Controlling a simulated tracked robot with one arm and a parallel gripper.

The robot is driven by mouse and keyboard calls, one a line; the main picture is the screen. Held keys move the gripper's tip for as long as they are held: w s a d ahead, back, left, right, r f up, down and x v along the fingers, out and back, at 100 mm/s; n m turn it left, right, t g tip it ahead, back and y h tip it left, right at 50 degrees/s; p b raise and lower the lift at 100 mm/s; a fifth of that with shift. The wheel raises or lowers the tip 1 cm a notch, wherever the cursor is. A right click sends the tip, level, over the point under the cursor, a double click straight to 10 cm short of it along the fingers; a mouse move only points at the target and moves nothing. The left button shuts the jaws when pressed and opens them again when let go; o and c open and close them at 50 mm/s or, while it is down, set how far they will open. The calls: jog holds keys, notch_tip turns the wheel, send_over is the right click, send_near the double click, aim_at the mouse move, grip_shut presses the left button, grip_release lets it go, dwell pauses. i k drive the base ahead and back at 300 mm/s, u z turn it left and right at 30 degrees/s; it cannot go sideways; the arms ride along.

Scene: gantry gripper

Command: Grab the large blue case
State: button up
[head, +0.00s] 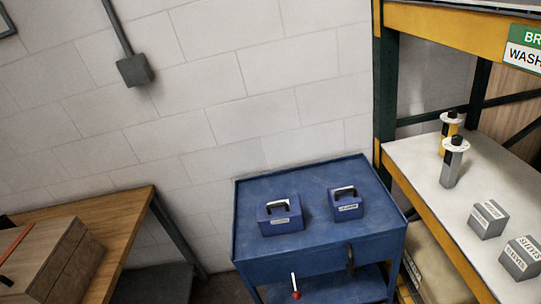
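Two blue cases with dark handles stand on the top of a blue cart in the lower middle of the head view. The larger blue case (280,222) is on the left, with a pale label on its front. The smaller blue case (346,210) is to its right, also labelled, with a gap between them. Both stand upright, apart from the cart's edges. My gripper is not in view.
The blue cart (300,181) stands against a white block wall. A wooden table (120,208) with a wooden box (50,262) is at left. At right, a shelf (420,160) holds grey boxes (488,220), a grey canister (452,165) and a yellow canister (446,133).

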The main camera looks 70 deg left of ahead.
aim_at(283, 215)
jog(key=u, duration=1.85)
jog(key=k, duration=1.15)
jog(key=u, duration=0.05)
jog(key=i, duration=1.85)
jog(key=z, duration=0.7)
